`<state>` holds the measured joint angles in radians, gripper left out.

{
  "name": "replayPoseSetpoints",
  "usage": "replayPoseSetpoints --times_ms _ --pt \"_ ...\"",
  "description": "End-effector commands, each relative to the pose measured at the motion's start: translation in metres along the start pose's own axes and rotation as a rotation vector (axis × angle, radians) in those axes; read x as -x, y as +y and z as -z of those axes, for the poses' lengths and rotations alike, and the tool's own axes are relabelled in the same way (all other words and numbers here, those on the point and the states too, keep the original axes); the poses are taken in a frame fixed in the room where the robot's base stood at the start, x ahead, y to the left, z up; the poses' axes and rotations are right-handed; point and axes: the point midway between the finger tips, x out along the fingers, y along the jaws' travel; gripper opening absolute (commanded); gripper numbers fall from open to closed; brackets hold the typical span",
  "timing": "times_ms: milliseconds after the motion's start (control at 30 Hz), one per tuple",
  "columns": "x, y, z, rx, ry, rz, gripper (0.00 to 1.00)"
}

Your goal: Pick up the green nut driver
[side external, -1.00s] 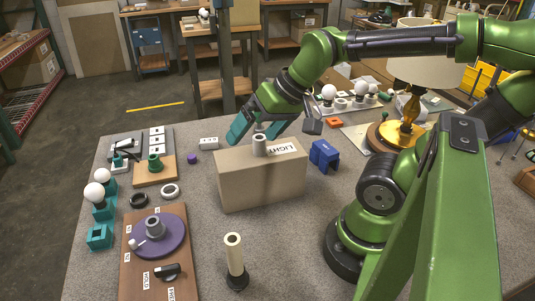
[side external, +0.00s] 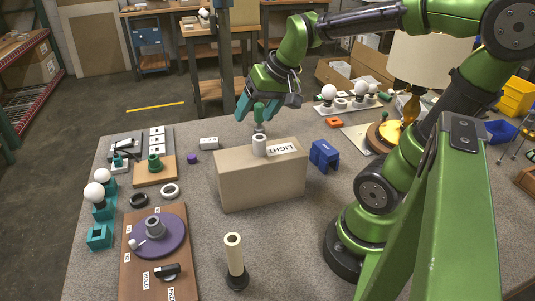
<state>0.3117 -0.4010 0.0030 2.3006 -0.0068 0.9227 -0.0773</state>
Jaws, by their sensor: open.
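The green nut driver (side external: 259,112) appears upright above the grey collar (side external: 260,146) on top of the tan box, with its green handle uppermost and a paler shaft below. My gripper (side external: 258,112) is open at the upper part of the handle, with a teal finger (side external: 242,106) visible on the left. The jaws partly overlap the handle in this view, so I cannot tell whether they touch it or how far it lies between them.
The tan box (side external: 245,185) carries a "LIGHT" label. A blue block (side external: 324,154) stands at its right. A cream tube on a black base (side external: 234,262) stands in front. A board with a purple disc (side external: 158,238) lies at left. Bulbs (side external: 360,88) stand behind right.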

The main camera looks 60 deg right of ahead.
Motion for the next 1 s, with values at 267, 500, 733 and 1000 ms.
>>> replayPoseSetpoints --times_ms 267,500,733,1000 --pt "-0.04 0.111 0.126 0.012 -0.054 -0.129 0.67" --pt "-0.052 0.178 0.191 0.234 -0.059 -0.151 0.67" --pt "-0.051 0.173 0.199 0.386 -0.056 -0.144 0.67" --pt "-0.104 0.18 0.197 0.389 -0.06 -0.143 0.67"
